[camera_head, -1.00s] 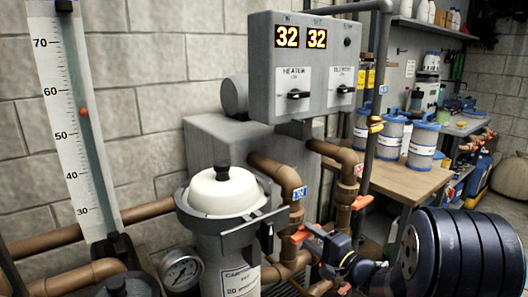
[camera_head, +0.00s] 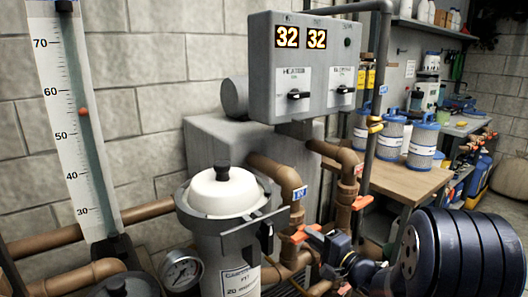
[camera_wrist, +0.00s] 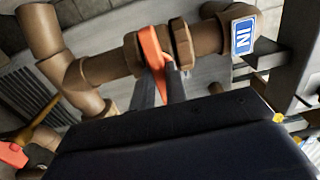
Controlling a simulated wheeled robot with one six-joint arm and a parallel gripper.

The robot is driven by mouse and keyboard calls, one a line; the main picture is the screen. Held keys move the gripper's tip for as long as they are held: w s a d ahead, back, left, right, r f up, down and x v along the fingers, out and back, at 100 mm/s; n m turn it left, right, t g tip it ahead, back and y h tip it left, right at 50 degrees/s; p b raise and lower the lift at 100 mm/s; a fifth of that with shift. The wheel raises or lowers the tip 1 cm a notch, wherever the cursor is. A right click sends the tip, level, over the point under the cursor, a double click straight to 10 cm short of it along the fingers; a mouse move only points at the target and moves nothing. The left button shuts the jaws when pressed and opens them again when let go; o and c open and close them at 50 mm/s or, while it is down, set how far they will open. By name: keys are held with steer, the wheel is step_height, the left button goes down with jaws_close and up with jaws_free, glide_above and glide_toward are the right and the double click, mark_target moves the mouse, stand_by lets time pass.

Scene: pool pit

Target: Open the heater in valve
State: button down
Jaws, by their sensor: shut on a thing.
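The heater in valve has an orange lever handle (camera_wrist: 152,46) on a brown pipe next to the blue IN tag (camera_wrist: 243,36) in the wrist view. The handle lies across the pipe. My gripper (camera_wrist: 160,84) is shut on the handle, with a dark finger on each side of it. In the head view the orange handle (camera_head: 301,233) shows low in the middle, below the IN tag (camera_head: 299,193). My gripper (camera_head: 318,238) reaches it from the right and hides part of the valve.
A white-lidded strainer canister (camera_head: 224,192) stands close left of the valve, with a pressure gauge (camera_head: 181,270) beside it. A grey control box (camera_head: 318,65) hangs above. Another red handle (camera_head: 362,202) sits on the pipe to the right. A wooden table (camera_head: 400,180) stands behind.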

steer(key=shift+f, duration=0.1)
steer(key=n+b, duration=1.8)
steer(key=b, duration=0.6)
steer(key=shift+n, duration=0.3)
steer(key=c, duration=1.3)
jaws_free()
steer(key=shift+v, duration=3.55)
